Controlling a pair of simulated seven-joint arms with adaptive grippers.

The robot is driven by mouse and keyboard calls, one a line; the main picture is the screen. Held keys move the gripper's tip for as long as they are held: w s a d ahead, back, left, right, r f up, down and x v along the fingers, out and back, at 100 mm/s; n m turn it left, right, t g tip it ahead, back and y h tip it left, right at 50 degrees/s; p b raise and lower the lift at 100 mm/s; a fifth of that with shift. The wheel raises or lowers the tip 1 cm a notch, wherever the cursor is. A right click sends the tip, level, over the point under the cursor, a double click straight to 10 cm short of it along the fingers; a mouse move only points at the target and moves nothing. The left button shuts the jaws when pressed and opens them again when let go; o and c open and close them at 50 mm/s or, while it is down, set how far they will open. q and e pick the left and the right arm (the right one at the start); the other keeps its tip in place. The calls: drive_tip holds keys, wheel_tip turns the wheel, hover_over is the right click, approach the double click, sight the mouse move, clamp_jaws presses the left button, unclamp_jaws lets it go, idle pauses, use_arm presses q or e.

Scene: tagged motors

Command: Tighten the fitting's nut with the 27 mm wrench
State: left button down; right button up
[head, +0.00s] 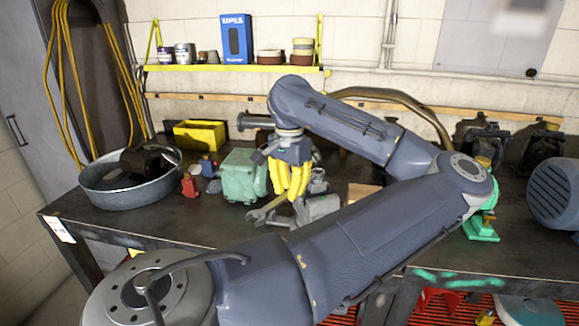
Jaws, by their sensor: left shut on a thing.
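A grey metal wrench (264,213) shows low in the middle of the head view, its open jaw toward the left. My left gripper (294,196) has yellow fingers pointing down and is shut on the wrench just above the workbench. No size mark on the wrench can be read. Grey metal parts (318,207) lie right beside the fingers. I cannot tell whether they belong to the wrench or to the fitting. The fitting's nut cannot be made out clearly, and my arm hides part of this area. My right gripper is not in view.
The dark workbench (125,222) carries a round metal pan (98,186) at left, a green housing (243,176) left of the gripper, a yellow bin (200,135) behind, and a blue motor (556,190) at far right. The bench's front left is clear.

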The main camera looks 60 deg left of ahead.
use_arm(q)
drive_tip(key=shift+r, duration=0.7)
idle(0.3)
drive_tip(key=shift+r, duration=0.85)
drive_tip(key=shift+r, duration=2.5)
